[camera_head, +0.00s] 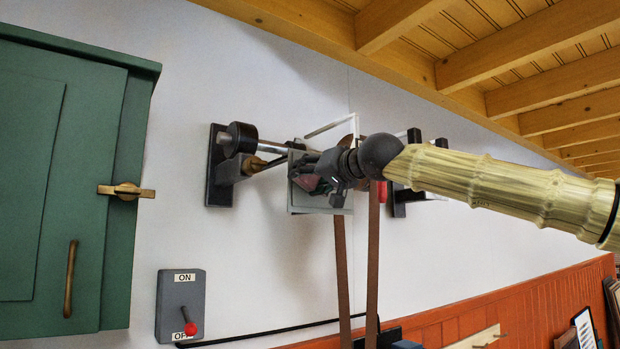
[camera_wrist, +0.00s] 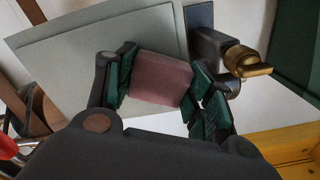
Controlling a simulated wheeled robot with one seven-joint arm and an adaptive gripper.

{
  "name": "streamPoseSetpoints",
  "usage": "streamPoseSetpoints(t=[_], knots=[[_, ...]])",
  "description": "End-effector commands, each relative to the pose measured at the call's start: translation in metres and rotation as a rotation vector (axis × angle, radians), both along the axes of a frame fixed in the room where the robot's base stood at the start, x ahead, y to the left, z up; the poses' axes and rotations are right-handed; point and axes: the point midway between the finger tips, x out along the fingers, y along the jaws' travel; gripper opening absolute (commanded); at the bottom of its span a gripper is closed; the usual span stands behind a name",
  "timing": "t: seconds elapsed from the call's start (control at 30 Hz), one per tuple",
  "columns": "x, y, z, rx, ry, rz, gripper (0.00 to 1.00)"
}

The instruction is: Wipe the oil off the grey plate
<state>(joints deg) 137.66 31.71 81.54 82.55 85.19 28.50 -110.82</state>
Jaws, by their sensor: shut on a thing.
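The grey plate (camera_head: 306,205) hangs in front of the white wall, mostly behind my gripper in the head view. It fills the upper left of the wrist view (camera_wrist: 80,55) as a pale flat sheet with a rim line. My gripper (camera_head: 312,180) is shut on a dull pink, block-like wiper (camera_wrist: 160,84), held between dark green finger pads. The wiper overlaps the plate's lower right part in the wrist view. I cannot tell whether it touches the plate. No oil can be made out on the visible part of the plate.
A black wall bracket with a shaft (camera_head: 220,165) and brass tap (camera_wrist: 247,62) is close beside the plate. Brown belts (camera_head: 373,260) hang below. A green cabinet (camera_head: 70,200) and switch box (camera_head: 180,300) are left. Wooden beams (camera_head: 400,25) run overhead.

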Motion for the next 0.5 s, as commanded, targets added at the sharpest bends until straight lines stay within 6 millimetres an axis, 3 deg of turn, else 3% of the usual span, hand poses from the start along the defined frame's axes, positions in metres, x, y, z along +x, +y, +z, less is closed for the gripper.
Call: streamPoseSetpoints(t=[0.5], knots=[[-0.032,-0.024,0.001,0.001,-0.001,-0.001,0.34]])
